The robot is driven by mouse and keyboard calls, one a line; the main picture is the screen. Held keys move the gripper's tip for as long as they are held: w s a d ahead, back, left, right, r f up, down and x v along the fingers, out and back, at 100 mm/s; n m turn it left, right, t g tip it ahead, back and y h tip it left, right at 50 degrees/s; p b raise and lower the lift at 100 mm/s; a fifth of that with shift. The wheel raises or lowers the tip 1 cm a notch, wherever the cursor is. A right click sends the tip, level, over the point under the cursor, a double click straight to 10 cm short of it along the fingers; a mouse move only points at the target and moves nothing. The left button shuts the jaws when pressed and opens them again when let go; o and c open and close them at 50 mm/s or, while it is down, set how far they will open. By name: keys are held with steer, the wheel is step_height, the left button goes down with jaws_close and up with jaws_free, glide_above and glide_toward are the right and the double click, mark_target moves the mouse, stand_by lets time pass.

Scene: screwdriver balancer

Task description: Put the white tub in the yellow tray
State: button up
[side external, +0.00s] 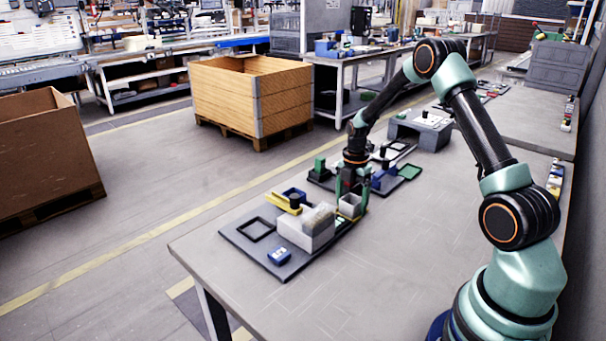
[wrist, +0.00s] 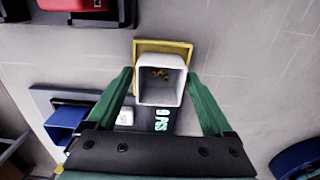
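The white tub (wrist: 160,92) is between the green fingertips of my gripper (wrist: 160,76) in the wrist view, with a fingertip against each side. It looks upright, with a few small brown pieces inside. The yellow tray (wrist: 178,45) shows as a square rim behind and around the tub's far end; its floor is mostly hidden. I cannot tell whether the tub rests in the tray or is held just above it. In the side view, my gripper (side external: 351,188) is at the white tub (side external: 349,206), low over the bench; the yellow tray is hard to make out there.
A light grey block (side external: 306,229) stands on a dark board close left of the tub. A blue bin (wrist: 65,122) and a red bin (wrist: 72,4) show in the wrist view. The near bench is clear.

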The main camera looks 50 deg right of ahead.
steer(key=shift+r, duration=0.1)
step_height(320, 180, up, 12)
steer(key=s+a+r+m+t, duration=0.1)
steer(key=a+r+m, duration=0.3)
steer(key=a+r, duration=0.3)
steer(key=s+a+r+m+t, duration=0.2)
steer(key=s+a+m, duration=0.4)
steer(key=a+m, duration=0.1)
steer(key=s+a+r+m+t, duration=0.2)
steer(key=s+a+m, duration=0.4)
steer(key=a+m, duration=0.1)
steer(key=shift+a+r+t, duration=0.25)
steer(key=shift+a+t, duration=0.05)
steer(key=shift+a, duration=0.1)
stand_by(0.6)
